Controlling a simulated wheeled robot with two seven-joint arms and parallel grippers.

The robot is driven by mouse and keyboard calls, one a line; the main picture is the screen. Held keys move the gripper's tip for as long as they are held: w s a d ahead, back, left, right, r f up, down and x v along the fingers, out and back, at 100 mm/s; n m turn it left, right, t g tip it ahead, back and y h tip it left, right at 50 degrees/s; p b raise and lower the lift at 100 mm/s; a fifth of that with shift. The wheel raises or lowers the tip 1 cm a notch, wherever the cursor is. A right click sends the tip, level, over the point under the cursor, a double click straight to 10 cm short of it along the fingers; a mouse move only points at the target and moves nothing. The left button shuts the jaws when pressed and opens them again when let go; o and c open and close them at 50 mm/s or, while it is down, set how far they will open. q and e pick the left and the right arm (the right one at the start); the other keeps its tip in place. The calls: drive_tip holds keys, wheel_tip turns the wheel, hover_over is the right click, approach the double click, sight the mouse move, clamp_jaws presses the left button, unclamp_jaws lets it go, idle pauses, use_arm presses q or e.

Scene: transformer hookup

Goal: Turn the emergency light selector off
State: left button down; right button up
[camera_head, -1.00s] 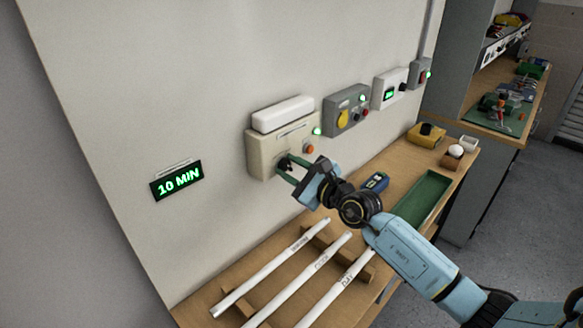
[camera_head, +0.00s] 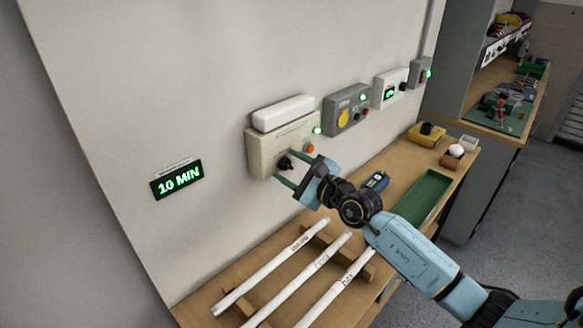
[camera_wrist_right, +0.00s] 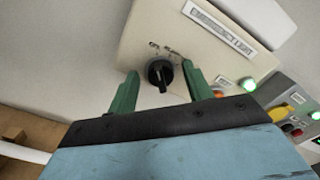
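The emergency light box (camera_head: 262,152) is a cream unit on the wall with a white lamp (camera_head: 283,113) on top. Its label plate (camera_wrist_right: 220,27) reads "EMERGENCY LIGHT" in the right wrist view. The black selector knob (camera_head: 284,163) is on its lower front; it also shows in the right wrist view (camera_wrist_right: 160,73), below small printed position marks too blurred to read surely. My right gripper (camera_head: 291,170) is open in front of the knob. In the right wrist view its green fingers (camera_wrist_right: 160,91) stand apart on either side of the knob, with gaps. My left gripper is out of view.
The box has a lit green light (camera_head: 317,131) and an orange button (camera_head: 310,148). A grey control box (camera_head: 345,112) is to its right. A "10 MIN" display (camera_head: 177,180) hangs left. White labelled rods (camera_head: 270,268) and a green tray (camera_head: 424,198) are on the bench below.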

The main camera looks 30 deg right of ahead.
drive_tip(key=b+v, duration=0.1)
drive_tip(key=v, duration=1.2)
drive_tip(key=shift+s, duration=0.2)
idle(0.4)
